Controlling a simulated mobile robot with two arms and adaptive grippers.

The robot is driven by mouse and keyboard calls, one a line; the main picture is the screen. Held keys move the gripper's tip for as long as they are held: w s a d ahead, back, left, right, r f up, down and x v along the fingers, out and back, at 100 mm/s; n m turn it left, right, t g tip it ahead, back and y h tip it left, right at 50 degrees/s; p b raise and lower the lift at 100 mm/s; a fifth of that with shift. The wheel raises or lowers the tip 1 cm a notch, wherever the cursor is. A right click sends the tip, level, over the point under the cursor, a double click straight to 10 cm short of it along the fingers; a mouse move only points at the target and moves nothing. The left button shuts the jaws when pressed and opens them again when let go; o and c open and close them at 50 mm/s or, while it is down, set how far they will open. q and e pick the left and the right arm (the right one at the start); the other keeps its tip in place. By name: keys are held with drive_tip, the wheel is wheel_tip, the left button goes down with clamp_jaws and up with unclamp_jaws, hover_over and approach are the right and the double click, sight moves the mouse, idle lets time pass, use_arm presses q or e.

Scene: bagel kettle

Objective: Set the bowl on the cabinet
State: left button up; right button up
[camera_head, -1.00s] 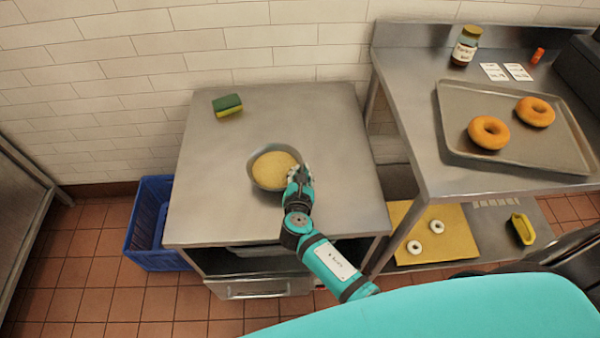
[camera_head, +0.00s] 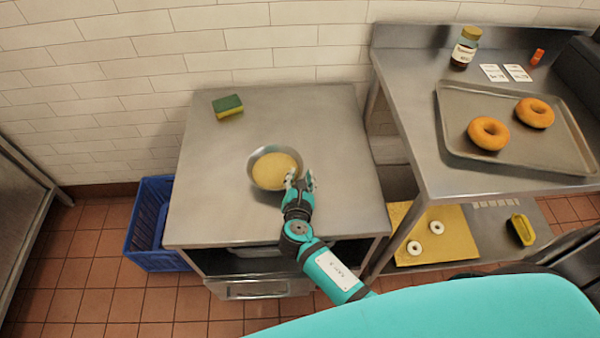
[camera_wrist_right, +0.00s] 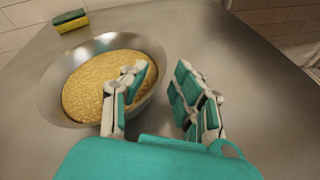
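The metal bowl (camera_head: 254,163) holds a yellowish grainy filling and stands upright on the steel cabinet top (camera_head: 330,130), near its middle. It also shows in the right wrist view (camera_wrist_right: 48,98), at the left. My right gripper (camera_head: 300,178) is just at the bowl's near right side. My left gripper is not in view.
A green and yellow sponge (camera_head: 228,106) lies at the cabinet's back left. A blue crate (camera_head: 150,222) stands on the floor to the left. To the right, a steel table holds a tray (camera_head: 515,157) with two bagels and a jar (camera_head: 465,47). The cabinet top is mostly clear.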

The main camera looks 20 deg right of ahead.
drive_tip(key=v, duration=1)
drive_tip(key=shift+r, duration=0.1)
